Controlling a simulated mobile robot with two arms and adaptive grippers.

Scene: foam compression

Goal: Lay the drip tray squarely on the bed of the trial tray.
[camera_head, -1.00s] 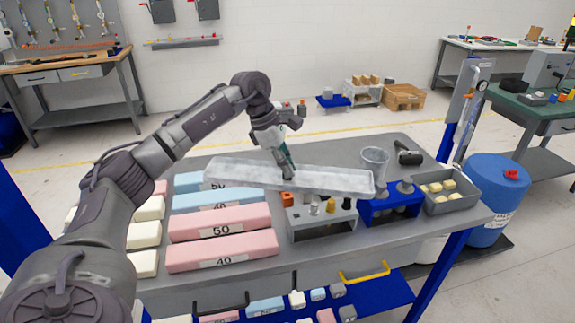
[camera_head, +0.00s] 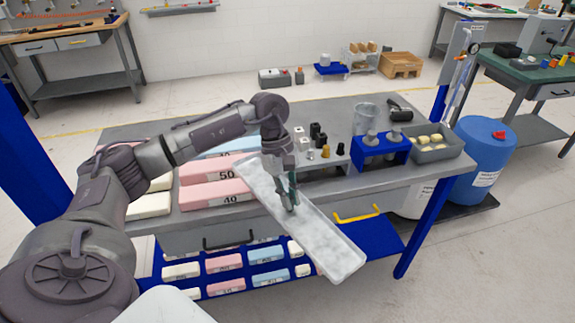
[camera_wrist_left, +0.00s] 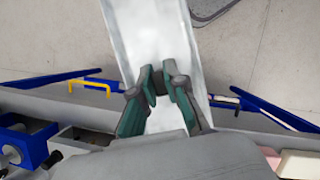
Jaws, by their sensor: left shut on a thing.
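The drip tray (camera_head: 325,243) is a long, shallow, pale mottled tray with raised edges. My left gripper (camera_head: 290,204) is shut on it near its middle. The tray hangs in front of the workbench, slanting from the bench edge down to the lower right, over the lower shelf and floor. In the left wrist view the drip tray (camera_wrist_left: 152,35) runs away between the fingers of my left gripper (camera_wrist_left: 160,85). I cannot pick out the trial tray in these frames. My right gripper is not in view.
The grey workbench (camera_head: 330,193) holds pink foam blocks (camera_head: 215,192), a blue stand (camera_head: 380,150) and a grey bin (camera_head: 440,150). A yellow handle (camera_head: 357,216) juts from its front. Foam samples lie on the blue lower shelf (camera_head: 232,287). A blue drum (camera_head: 482,160) stands at right.

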